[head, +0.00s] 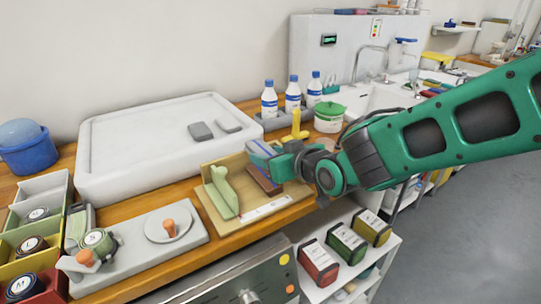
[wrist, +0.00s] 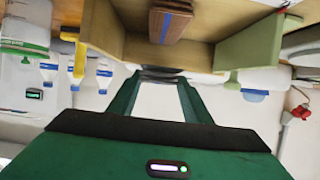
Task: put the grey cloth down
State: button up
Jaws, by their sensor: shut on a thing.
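My gripper (head: 259,151) is over the wooden tray (head: 288,205) on the counter, near its back edge. In the wrist view its green fingers run up to close-set tips (wrist: 162,73). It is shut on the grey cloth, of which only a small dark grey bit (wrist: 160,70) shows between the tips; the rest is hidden. I cannot tell whether the cloth touches anything below.
A brown block with a blue stripe (wrist: 172,22) and a green wedge-like piece (head: 222,192) are in the tray. A white basin (head: 110,160) carrying two grey pieces (head: 200,131) stands behind left. Bottles (head: 270,100) and a green-lidded tub (head: 329,117) stand behind right.

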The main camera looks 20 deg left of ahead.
jog(key=shift+f, duration=0.6)
jog(key=o, duration=1.1)
jog(key=shift+c, duration=0.2)
jog(key=shift+r, duration=0.3)
jog(key=v, duration=1.2)
jog(key=shift+r, duration=0.25)
